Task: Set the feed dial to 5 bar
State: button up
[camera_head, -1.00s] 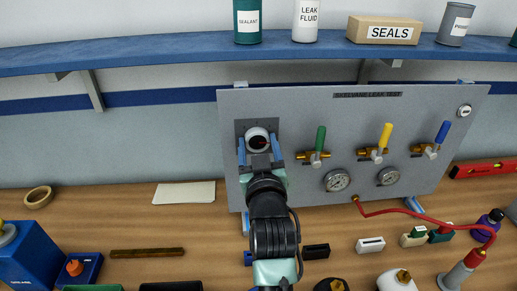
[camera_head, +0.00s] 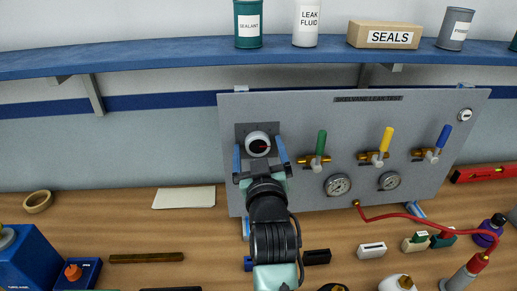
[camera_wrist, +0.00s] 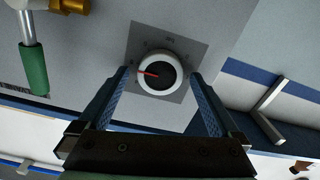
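The feed dial (camera_head: 258,145) is a round black knob with a white ring and a red pointer, on a dark square plate at the upper left of the grey panel (camera_head: 300,112). In the head view its pointer points right. The dial also shows in the wrist view (camera_wrist: 158,73), with the pointer toward the left; the scale marks are too small to read. My gripper (camera_head: 260,152) is open, its two blue fingers spread to either side of the dial. In the wrist view the fingers (camera_wrist: 160,97) stand apart from the ring, with visible gaps on both sides.
Green (camera_head: 321,142), yellow (camera_head: 386,139) and blue (camera_head: 443,135) lever valves sit right of the dial, above two gauges (camera_head: 338,185). A blue shelf (camera_head: 180,58) runs above the panel. A red hose (camera_head: 400,211) leaves the panel's lower edge.

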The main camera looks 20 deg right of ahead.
jog(key=b+v, duration=0.3)
jog(key=v, duration=1)
dwell(0.4)
jog(key=a+r+t+y, duration=0.15)
jog(key=a+r, duration=0.25)
jog(key=r, duration=0.5)
jog(key=a+r+t, duration=0.3)
jog(key=a+r, duration=0.1)
jog(key=r, duration=0.5)
jog(key=s+a+r+t+y, duration=0.1)
jog(key=s+a+r+t, duration=0.1)
jog(key=r, duration=0.6)
jog(key=s+a+r+n+t+y, duration=0.1)
jog(key=s+a+r+t+y, duration=0.1)
jog(key=s+a+r, duration=0.3)
notch_tip(320, 180, up, 3)
jog(key=shift+s+a+r+t, duration=0.15)
jog(key=shift+s+t, duration=0.6)
jog(key=shift+s, duration=0.2)
jog(key=shift+y, duration=0.25)
